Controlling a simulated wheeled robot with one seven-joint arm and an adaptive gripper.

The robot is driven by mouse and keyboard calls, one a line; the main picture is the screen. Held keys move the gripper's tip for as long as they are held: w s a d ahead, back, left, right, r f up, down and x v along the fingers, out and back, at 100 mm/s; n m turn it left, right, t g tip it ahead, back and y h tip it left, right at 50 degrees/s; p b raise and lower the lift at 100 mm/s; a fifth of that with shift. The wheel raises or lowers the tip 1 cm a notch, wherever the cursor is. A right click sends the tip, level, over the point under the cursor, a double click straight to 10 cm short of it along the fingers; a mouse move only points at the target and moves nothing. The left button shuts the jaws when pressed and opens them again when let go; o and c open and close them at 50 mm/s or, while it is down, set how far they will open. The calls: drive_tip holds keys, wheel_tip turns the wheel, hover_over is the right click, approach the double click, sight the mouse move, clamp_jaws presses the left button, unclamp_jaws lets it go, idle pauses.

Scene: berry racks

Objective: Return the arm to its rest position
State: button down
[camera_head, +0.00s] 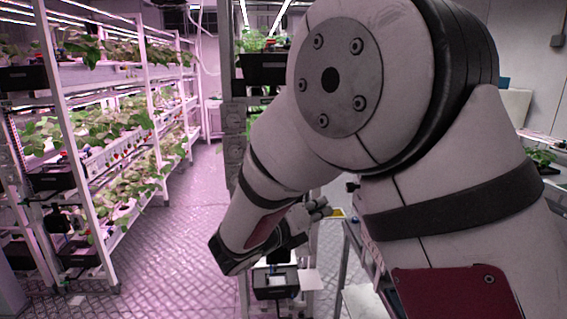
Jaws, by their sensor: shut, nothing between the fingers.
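My arm (335,110) fills the middle and right of the head view, with its big shoulder joint near the camera. It is bent, with the elbow low at the centre left and the forearm turned back to the right. My gripper (318,208) shows small beyond the forearm, pointing right. It is shut, with nothing seen in it. A small yellow thing shows just past its tips, and I cannot tell whether they touch. Part of the wrist is hidden behind the arm.
A white rack (150,95) with several levels of leafy plants runs along the left. The patterned metal floor (185,245) between it and my arm is clear. A black box (275,283) stands low below the gripper. A plant (541,157) shows at the right edge.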

drive_tip(key=s+d+r+m+g+y, duration=0.25)
drive_tip(key=s+d+m+g, duration=0.65)
drive_tip(key=s+d+m, duration=0.8)
drive_tip(key=s+a+m+t+y, duration=0.1)
drive_tip(key=s+a+m+y, duration=0.2)
drive_tip(key=s+m, duration=0.3)
drive_tip(key=s+a+r+m+t+y+b, duration=0.1)
drive_tip(key=s+a+m+y, duration=0.2)
drive_tip(key=m, duration=1)
drive_tip(key=s+y, duration=0.3)
drive_tip(key=shift+s+a+r, duration=0.15)
drive_tip(key=shift+s, duration=0.15)
idle(3.0)
